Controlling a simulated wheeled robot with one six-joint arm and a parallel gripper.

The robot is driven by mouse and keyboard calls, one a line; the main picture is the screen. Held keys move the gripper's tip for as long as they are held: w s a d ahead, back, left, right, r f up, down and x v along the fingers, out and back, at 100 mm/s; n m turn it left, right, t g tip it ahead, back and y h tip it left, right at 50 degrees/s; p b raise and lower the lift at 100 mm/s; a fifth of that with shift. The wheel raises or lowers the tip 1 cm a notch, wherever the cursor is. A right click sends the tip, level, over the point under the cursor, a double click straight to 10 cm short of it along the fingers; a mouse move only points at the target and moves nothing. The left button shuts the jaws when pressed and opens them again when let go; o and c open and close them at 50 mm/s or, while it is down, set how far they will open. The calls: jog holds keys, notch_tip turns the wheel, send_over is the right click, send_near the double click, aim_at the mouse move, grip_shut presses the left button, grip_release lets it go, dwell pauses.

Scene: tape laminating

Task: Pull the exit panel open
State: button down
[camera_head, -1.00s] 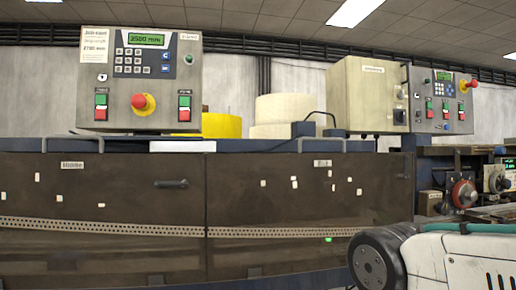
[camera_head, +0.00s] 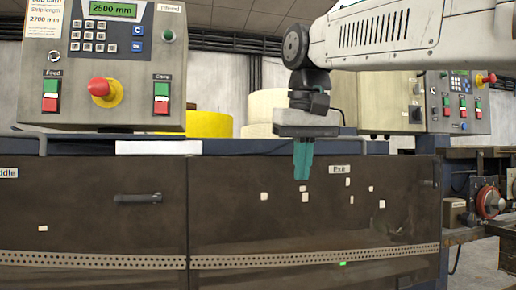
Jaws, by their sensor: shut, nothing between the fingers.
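The exit panel (camera_head: 260,228) is a dark, see-through brown cover on the right half of the machine front, with a white "Exit" label (camera_head: 340,169) near its top. It looks shut, flush with the panel to its left. My gripper (camera_head: 303,176) hangs pointing down in front of the panel's upper part, left of the label. Its teal fingers are together and hold nothing. I cannot tell whether they touch the panel. The gripper and wrist hide part of the panel's top edge.
The middle panel (camera_head: 90,225), with a dark handle (camera_head: 138,198), is on the left. A control box (camera_head: 105,75) with a red knob stands above it. Another control box (camera_head: 457,100) is at the right. Rollers and machinery (camera_head: 488,202) lie beyond the exit panel's right side.

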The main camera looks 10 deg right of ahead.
jog(key=w+a+r+t, duration=0.1)
jog(key=w+a+r, duration=0.25)
jog(key=r, duration=0.25)
jog(key=w+a+r, duration=0.3)
jog(key=w+r, duration=0.2)
jog(key=r, duration=0.2)
notch_tip(320, 180, down, 10)
jog(key=shift+s+a+r, duration=0.2)
jog(key=shift+s+a, duration=0.05)
jog(key=shift+s, duration=0.2)
jog(key=shift+s, duration=0.1)
